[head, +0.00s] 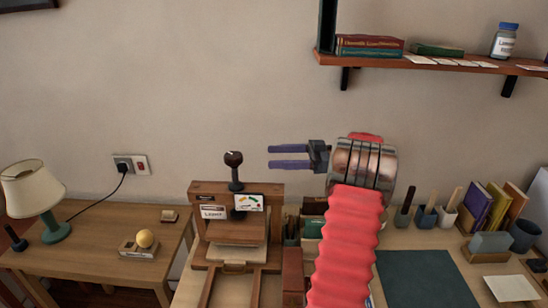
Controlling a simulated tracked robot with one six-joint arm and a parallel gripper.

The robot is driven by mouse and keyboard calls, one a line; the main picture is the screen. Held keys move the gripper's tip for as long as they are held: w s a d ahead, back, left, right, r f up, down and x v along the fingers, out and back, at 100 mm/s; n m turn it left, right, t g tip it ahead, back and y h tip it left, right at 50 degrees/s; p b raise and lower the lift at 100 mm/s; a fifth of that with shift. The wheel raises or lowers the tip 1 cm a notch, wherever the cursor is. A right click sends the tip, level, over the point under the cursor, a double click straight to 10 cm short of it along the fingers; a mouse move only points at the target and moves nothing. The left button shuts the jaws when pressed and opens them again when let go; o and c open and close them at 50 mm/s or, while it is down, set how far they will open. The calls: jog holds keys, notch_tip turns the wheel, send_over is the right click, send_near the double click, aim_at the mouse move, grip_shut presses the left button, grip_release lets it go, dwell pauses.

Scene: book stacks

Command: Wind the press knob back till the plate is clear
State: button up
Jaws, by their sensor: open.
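The press is a wooden frame (207,190) with small labels on its crossbar, standing on the bench in the middle of the head view. Its dark round knob (233,158) sits on top of a short upright shaft. The wooden press plate (235,232) shows inside the frame, above a pale block; whether they touch I cannot tell. My gripper (271,157) is to the right of the knob and about level with it. Its two blue fingers point left, apart and empty, with a visible gap to the knob in the picture.
A lamp (28,188) and a yellow ball on a small box (145,239) stand on the left table. A shelf (430,65) with books and a jar is at upper right. Pots and books (490,205) crowd the right bench; a dark mat (425,280) lies before them.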

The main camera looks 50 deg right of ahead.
dwell(0.3)
jog(key=w+a+r+m+t+h, duration=0.2)
jog(key=w+a+r+m+h, duration=0.1)
jog(key=w+a+r+h, duration=0.55)
jog(key=w+a+r+m+t+h, duration=0.3)
jog(key=w+a+r+h, duration=0.3)
jog(key=w+r, duration=0.45)
jog(key=s+a+f+g, duration=0.4)
jog(key=s+a+f, duration=0.3)
jog(key=s+a, duration=0.3)
jog(key=s+a+f+m+g+y, duration=0.1)
jog(key=s+a+f+g, duration=0.3)
jog(key=s+a+f, duration=0.3)
jog(key=s+a+f+m+g+y, duration=0.1)
jog(key=s+a+f+g, duration=0.3)
jog(key=s+a+f, duration=0.4)
jog(key=s+a, duration=0.6)
jog(key=s, duration=0.2)
jog(key=shift+g, duration=0.4)
jog(key=shift+a+f+y, duration=0.1)
jog(key=shift+y, duration=0.15)
